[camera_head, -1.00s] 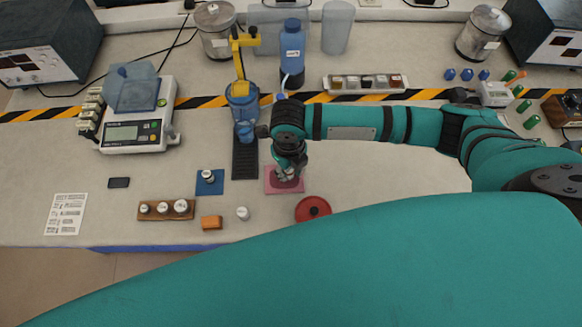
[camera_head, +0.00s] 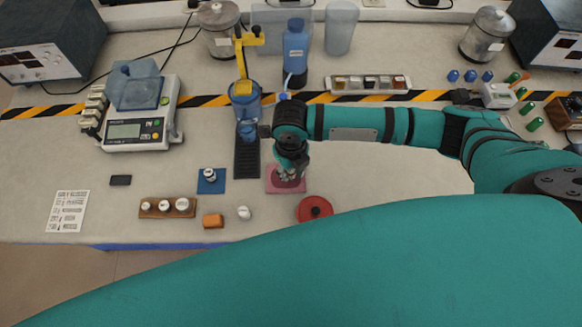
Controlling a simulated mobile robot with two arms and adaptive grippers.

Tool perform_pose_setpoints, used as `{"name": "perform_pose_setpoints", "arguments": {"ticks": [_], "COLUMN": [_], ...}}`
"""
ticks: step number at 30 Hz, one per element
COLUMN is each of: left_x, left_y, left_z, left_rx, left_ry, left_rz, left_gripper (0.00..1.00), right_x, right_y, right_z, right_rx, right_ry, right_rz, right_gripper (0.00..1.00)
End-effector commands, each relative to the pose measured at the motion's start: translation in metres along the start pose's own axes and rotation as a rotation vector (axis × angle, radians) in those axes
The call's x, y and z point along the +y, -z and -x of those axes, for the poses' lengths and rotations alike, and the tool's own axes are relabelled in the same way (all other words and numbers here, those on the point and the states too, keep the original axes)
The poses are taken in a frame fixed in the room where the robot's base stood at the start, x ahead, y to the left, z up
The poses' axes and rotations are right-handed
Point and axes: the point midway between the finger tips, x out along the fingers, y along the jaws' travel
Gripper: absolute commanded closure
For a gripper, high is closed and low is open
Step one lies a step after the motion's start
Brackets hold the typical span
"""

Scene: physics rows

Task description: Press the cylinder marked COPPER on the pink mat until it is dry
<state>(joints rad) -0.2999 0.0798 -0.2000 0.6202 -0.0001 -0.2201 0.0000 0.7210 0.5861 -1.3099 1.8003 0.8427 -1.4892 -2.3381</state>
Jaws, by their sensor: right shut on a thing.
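The pink mat (camera_head: 273,187) lies on the bench near the middle of the head view. My right gripper (camera_head: 290,174) points down over it, shut on a small cylinder that is mostly hidden by the fingers. The held cylinder is at or just above the mat; I cannot tell whether it touches. Its marking cannot be read here. My left gripper is not in view.
A blue mat (camera_head: 220,187) with a small weight stands left of the pink mat. A wooden block (camera_head: 154,214) holds weights. An orange block (camera_head: 213,221), a white piece (camera_head: 244,213) and a red lid (camera_head: 327,214) lie in front. A balance (camera_head: 137,134) stands at left.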

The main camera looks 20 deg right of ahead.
Motion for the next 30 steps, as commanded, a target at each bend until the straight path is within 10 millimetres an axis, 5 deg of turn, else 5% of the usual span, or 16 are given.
{"name": "perform_pose_setpoints", "arguments": {"ticks": [30], "left_x": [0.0], "left_y": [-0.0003], "left_z": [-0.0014], "left_rx": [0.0], "left_ry": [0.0], "left_rz": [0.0], "left_gripper": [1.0], "right_x": [0.0004], "right_y": [-0.0002], "right_z": [-0.0074], "right_rx": [-0.001], "right_ry": [-0.001], "right_rz": [0.001], "right_gripper": [1.0]}}
